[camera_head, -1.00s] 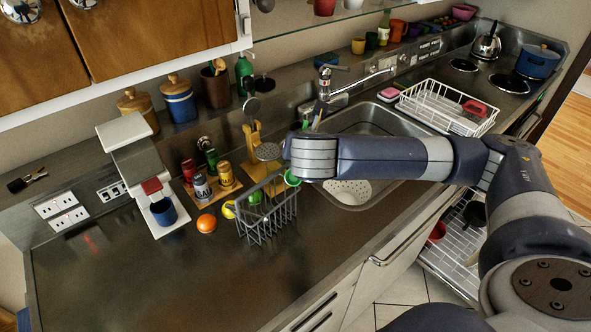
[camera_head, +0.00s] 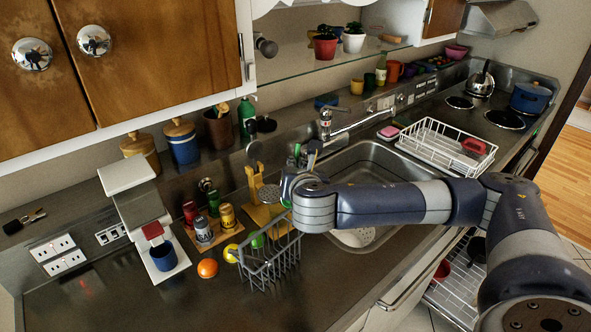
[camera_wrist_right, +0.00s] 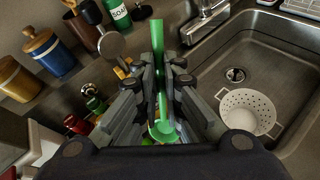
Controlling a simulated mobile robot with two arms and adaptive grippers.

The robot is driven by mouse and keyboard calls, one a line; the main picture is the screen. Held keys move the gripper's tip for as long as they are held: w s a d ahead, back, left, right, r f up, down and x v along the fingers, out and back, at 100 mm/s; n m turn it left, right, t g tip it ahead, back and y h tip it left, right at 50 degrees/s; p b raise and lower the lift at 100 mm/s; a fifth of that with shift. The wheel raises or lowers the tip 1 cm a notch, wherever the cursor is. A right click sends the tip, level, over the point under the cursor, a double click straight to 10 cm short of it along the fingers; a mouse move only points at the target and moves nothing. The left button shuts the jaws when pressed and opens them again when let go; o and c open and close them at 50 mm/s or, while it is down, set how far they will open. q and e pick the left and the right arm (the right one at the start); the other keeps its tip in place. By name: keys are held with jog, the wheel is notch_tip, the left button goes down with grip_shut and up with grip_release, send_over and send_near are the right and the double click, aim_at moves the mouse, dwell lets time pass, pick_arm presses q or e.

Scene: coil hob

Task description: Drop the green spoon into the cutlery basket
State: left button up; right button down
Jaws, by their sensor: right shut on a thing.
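The green spoon (camera_wrist_right: 157,35) is held between the fingers of my right gripper (camera_wrist_right: 159,75) in the right wrist view. Its handle points to the top of that view and its bowl is near the palm. In the head view my right wrist hides most of the gripper, and only bits of green show beside it. The cutlery basket (camera_head: 270,268) is a grey wire basket on the counter, just below and left of my right wrist in the head view. I cannot tell the spoon's height above it. My left gripper is not in view.
The sink (camera_head: 372,160) with a white colander (camera_wrist_right: 248,111) lies right of the basket. A utensil stand (camera_head: 262,212), cans (camera_head: 227,217), an orange (camera_head: 207,268) and a yellow lemon (camera_head: 231,253) stand close by on the left. Bare counter lies in front.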

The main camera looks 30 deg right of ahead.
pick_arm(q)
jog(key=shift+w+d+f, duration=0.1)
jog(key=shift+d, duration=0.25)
pick_arm(e)
jog(key=shift+w+f, duration=0.1)
jog(key=shift+f, duration=0.1)
jog(key=shift+t, duration=0.3)
